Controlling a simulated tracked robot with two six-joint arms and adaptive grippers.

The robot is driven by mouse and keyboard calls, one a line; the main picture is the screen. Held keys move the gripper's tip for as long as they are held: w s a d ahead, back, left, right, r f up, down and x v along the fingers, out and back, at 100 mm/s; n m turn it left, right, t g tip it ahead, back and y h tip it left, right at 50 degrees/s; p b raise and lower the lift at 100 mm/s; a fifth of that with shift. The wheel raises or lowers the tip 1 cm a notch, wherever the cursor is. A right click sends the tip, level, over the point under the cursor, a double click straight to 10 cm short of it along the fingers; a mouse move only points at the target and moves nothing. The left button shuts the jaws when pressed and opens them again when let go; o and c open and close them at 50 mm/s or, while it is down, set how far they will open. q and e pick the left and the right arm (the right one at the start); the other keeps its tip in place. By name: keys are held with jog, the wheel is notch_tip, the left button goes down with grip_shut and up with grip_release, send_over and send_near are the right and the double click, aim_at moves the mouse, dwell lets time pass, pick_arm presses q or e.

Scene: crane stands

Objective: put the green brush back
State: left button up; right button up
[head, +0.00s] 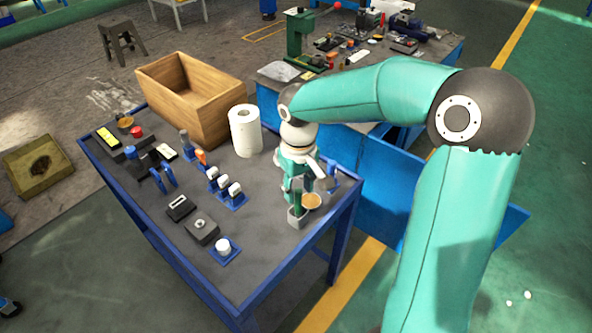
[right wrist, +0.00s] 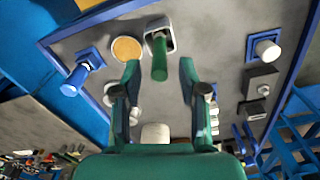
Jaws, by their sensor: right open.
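The green brush (right wrist: 158,60) stands with its green handle up in a small grey square holder (right wrist: 160,29) near the table's front right corner. In the head view the handle (head: 297,196) shows just above the holder (head: 297,218), partly behind my gripper. My right gripper (head: 304,182) points down over it. Its two fingers are apart, one on each side of the handle, in the right wrist view (right wrist: 158,72). The handle lies between the fingertips with gaps on both sides. The brush's lower end is hidden in the holder. My left gripper is not in view.
A round tan-topped thing (head: 312,201) stands right beside the holder. A paper roll (head: 245,130) and a wooden box (head: 192,95) stand farther back on the table (head: 262,225). Blue stands with white tops (head: 222,248) and several small tools lie to the left.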

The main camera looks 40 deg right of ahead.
notch_tip(320, 180, up, 7)
jog(key=shift+f, duration=0.15)
dwell(0.5)
